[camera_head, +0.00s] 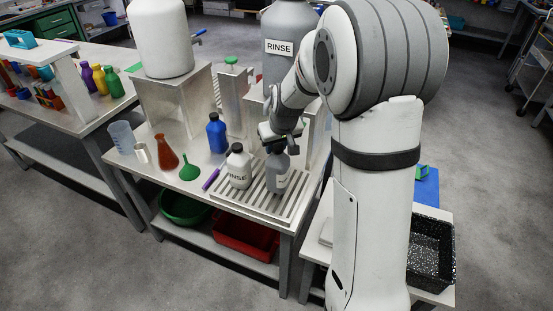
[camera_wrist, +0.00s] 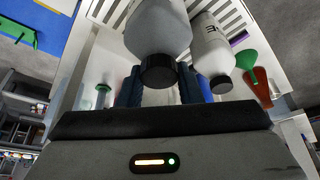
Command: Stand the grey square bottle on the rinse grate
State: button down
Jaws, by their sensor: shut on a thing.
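The grey square bottle (camera_head: 278,176) has a black cap and is upright, over or on the slatted rinse grate (camera_head: 237,204). My gripper (camera_head: 276,146) is above it, with its fingers around the bottle's top. In the wrist view the grey bottle (camera_wrist: 158,28) sits between the blue-padded fingers of my gripper (camera_wrist: 160,86), its black cap toward me. I cannot tell whether its base touches the slats.
Left of the grate are a purple pen-like item (camera_head: 215,172), a green funnel (camera_head: 190,168), a red-brown flask (camera_head: 166,154) and a blue bottle (camera_head: 216,134). A large grey RINSE tank (camera_head: 287,35) stands behind. The front left of the grate is bare.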

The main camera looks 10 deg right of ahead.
aim_at(277, 156)
jog(key=shift+f, duration=2)
jog(key=c, duration=1)
grip_release()
jog(key=shift+f, duration=0.15)
jog(key=a+v, duration=0.1)
jog(key=v, duration=1)
jog(key=s, duration=0.8)
jog(key=s+r+m+g, duration=0.1)
jog(key=s, duration=0.7)
jog(key=s+r+m, duration=0.1)
jog(key=s, duration=0.7)
jog(key=shift+s+d+r+g+h, duration=0.15)
jog(key=shift+s+d+g+h, duration=0.15)
jog(key=shift+s, duration=0.05)
